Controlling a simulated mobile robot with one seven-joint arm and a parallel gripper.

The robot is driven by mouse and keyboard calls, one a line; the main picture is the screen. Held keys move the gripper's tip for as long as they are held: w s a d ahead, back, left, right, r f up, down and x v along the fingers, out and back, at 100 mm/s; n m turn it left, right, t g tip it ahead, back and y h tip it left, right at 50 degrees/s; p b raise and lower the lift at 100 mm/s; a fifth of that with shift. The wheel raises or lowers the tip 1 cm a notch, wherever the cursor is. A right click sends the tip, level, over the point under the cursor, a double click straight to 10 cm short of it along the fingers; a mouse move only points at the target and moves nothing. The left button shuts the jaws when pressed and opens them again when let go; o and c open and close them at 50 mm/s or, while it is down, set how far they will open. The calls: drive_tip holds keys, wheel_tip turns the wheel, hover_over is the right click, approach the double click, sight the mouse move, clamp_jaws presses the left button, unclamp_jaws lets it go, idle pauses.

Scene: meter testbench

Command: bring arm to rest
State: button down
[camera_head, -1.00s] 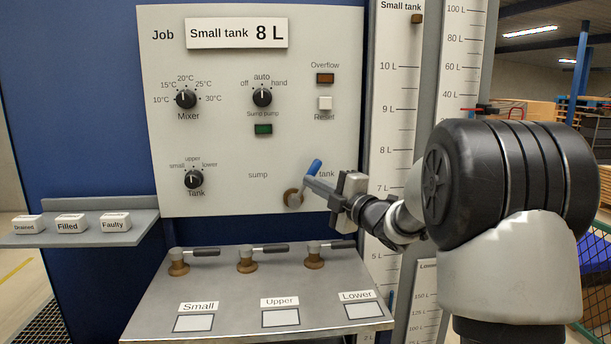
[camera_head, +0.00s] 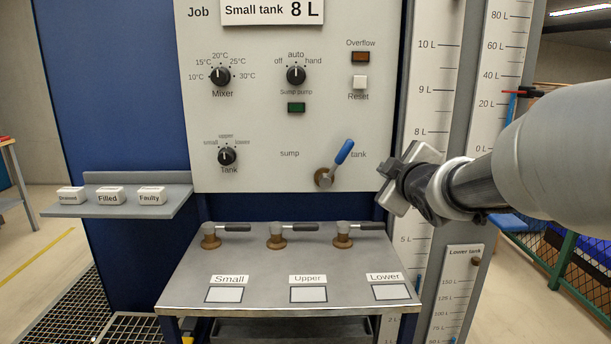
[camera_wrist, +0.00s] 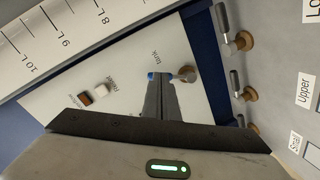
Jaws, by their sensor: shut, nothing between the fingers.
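My gripper (camera_head: 391,190) is in front of the right edge of the white panel (camera_head: 290,120), to the right of the blue-handled lever (camera_head: 344,152). It is apart from the lever, and its fingers are hard to make out in the head view. The lever tilts up and right, toward the "tank" label.
A sloped grey shelf (camera_head: 200,285) with several black-handled valves stands below the panel. A small shelf (camera_head: 70,209) at left holds labelled blocks. A tall white scale (camera_head: 430,70) stands behind my gripper. A green-framed fence (camera_head: 560,255) is at right.

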drive_tip(key=s+a+f+m+g, duration=0.2)
drive_tip(key=s+f+m+g, duration=0.15)
drive_tip(key=s, duration=0.75)
drive_tip(key=s+a+f+m+g, duration=0.1)
drive_tip(key=s+f+m+g, duration=0.3)
drive_tip(key=s, duration=0.7)
drive_tip(key=s+a+f+m+g, duration=0.2)
drive_tip(key=s+f+m, duration=0.25)
drive_tip(key=s, duration=0.65)
wheel_tip(320, 180, up, 24)
drive_tip(key=p, duration=2.5)
drive_tip(key=shift+d, duration=0.15)
drive_tip(key=shift+g, duration=0.25)
